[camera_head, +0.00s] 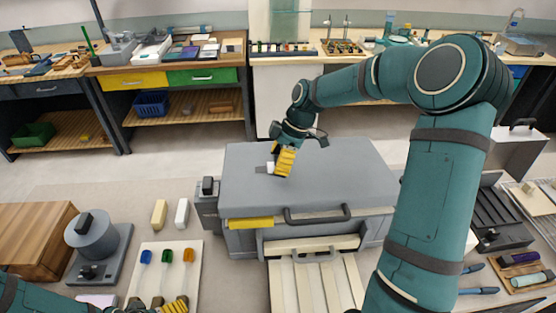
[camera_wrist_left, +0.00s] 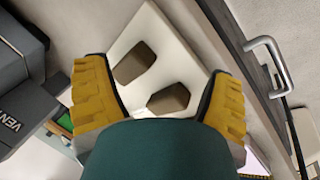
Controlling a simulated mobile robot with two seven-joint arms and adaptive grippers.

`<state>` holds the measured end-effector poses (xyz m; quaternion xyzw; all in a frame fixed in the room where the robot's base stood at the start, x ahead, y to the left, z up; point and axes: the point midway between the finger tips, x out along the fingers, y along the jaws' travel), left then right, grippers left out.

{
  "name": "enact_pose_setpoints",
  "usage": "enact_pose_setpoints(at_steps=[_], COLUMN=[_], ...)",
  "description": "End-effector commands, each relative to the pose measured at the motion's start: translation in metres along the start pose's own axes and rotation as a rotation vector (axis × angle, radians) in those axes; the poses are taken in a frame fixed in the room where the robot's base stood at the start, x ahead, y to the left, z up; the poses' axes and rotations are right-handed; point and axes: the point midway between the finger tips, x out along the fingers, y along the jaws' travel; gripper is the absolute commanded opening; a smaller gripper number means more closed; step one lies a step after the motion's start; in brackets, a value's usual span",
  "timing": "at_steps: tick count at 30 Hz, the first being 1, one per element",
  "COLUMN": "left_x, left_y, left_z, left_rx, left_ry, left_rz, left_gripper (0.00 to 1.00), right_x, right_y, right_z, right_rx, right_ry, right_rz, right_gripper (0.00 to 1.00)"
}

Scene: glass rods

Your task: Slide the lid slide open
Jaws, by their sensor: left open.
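A large grey box with a flat grey lid (camera_head: 310,175) stands in the middle of the head view. A dark bar handle (camera_head: 318,214) runs along its front edge. A small white piece (camera_head: 270,167) sits on the lid toward the back left. My right gripper (camera_head: 285,162), with yellow fingers, points down over the lid just right of this piece; I cannot tell whether it touches anything or how wide it is. My left gripper (camera_head: 158,306) is low at the left, partly cut off. In the left wrist view it (camera_wrist_left: 160,105) is open, with nothing visibly held.
A white board (camera_head: 190,253) with blue, green and orange-tipped tools lies near my left gripper. A grey device with a round drum (camera_head: 92,238) stands left of it. A yellow block (camera_head: 159,214) and a white block (camera_head: 182,212) lie behind. A dark rack (camera_head: 490,215) stands at the right.

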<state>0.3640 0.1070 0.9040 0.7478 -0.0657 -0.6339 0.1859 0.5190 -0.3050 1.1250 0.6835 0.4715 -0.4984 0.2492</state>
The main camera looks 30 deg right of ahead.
Motion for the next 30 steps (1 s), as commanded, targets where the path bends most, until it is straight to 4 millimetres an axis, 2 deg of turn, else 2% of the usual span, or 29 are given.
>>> enact_pose_setpoints(at_steps=[7,11,24,30], left_x=[0.000,0.000,0.000,0.000], left_y=[0.000,0.000,0.000,0.000], left_z=[0.000,0.000,0.000,0.000], left_rx=[0.000,0.000,0.000,0.000], left_ry=[0.000,0.000,0.000,0.000], left_rz=[0.000,0.000,0.000,0.000], left_gripper=[0.83,0.83,0.83,0.83], right_x=[-0.002,-0.014,-0.097,-0.117], right_y=[0.001,0.001,0.001,0.000], right_z=[-0.001,-0.001,-0.001,0.000], right_rx=[0.000,0.000,0.001,-0.001], right_ry=[0.000,0.000,0.001,0.000], right_rz=[0.002,0.004,0.004,0.002], right_gripper=[0.73,0.73,0.73,0.73])
